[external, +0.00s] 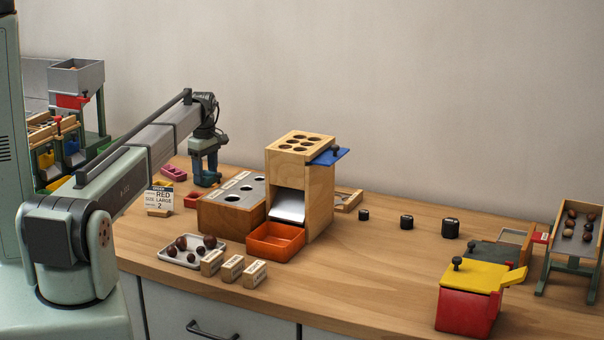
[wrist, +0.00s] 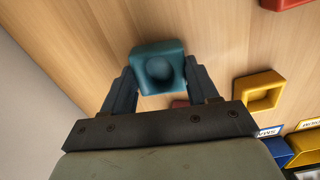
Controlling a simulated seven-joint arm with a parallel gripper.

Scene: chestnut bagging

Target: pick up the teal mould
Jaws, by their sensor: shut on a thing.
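The teal mould (wrist: 148,55) is a small block with rounded corners and a round hollow, seen in the wrist view between my fingertips. My gripper (wrist: 158,78) is shut on it, one finger on each side. In the external view my gripper (external: 206,172) points down at the back left of the table, behind the wooden block with dark holes. The teal mould (external: 207,180) shows there between the fingers, low over the table. I cannot tell whether it touches the table.
A pink mould (external: 173,173) lies left of my gripper, and a small red tray (external: 193,200) is just in front. A yellow mould (wrist: 259,91) is at right in the wrist view. The wooden tower (external: 318,190) and orange tray (external: 275,241) stand to the right.

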